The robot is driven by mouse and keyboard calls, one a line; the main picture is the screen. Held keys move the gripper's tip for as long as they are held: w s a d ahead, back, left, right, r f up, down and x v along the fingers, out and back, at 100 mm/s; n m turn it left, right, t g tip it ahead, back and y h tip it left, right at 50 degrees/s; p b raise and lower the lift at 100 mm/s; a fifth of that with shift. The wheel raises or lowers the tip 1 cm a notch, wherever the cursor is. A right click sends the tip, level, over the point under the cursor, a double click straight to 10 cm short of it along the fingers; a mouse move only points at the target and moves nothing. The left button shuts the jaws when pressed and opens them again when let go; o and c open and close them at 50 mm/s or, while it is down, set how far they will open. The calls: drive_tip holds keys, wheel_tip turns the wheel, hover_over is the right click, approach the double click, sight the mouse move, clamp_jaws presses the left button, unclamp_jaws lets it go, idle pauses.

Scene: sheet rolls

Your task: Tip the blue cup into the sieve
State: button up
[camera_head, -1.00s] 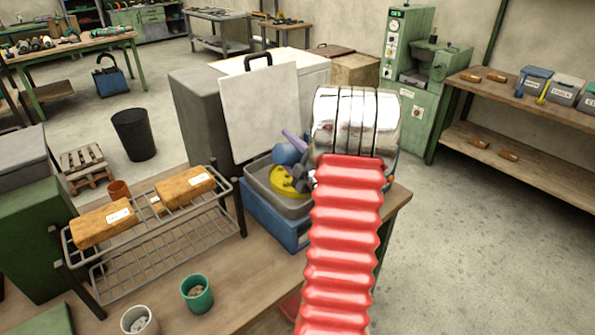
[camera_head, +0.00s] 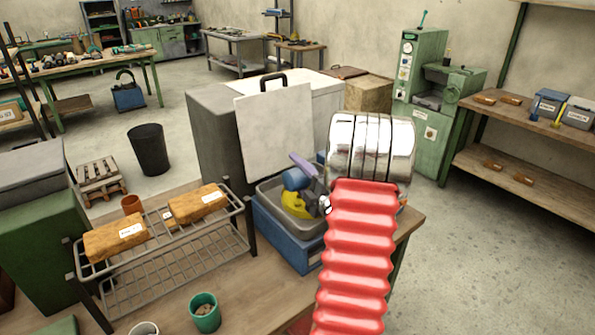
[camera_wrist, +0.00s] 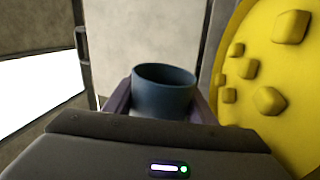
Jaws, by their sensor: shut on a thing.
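The blue cup (camera_wrist: 163,92) sits between the purple fingers of my gripper (camera_wrist: 160,103) in the wrist view, its open rim facing up in that picture. My gripper is shut on it. What the cup holds is hidden. In the head view the cup (camera_head: 294,179) shows just above a yellow thing (camera_head: 297,207) in a grey tub, with a purple finger (camera_head: 302,163) beside it. The yellow thing fills the right of the wrist view (camera_wrist: 262,75) as a round face with several blocky marks; it may be the sieve. My arm hides part of this area.
The grey tub (camera_head: 268,195) sits on a blue box (camera_head: 272,232) at the bench end. A pale upright board (camera_head: 275,130) stands close behind. A wire rack (camera_head: 185,262) with tan blocks is to the left; a green cup (camera_head: 204,312) stands in front.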

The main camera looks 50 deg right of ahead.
drive_tip(key=shift+a+n, duration=0.1)
drive_tip(key=shift+n, duration=0.2)
drive_tip(key=r+n+y, duration=0.1)
drive_tip(key=n, duration=0.5)
drive_tip(key=r+n+y, duration=0.1)
drive_tip(key=n, duration=0.6)
drive_tip(key=r+n+g+y, duration=0.1)
drive_tip(key=n, duration=0.6)
drive_tip(key=shift+w+a+r, duration=0.1)
drive_tip(key=shift+a, duration=0.1)
idle(0.4)
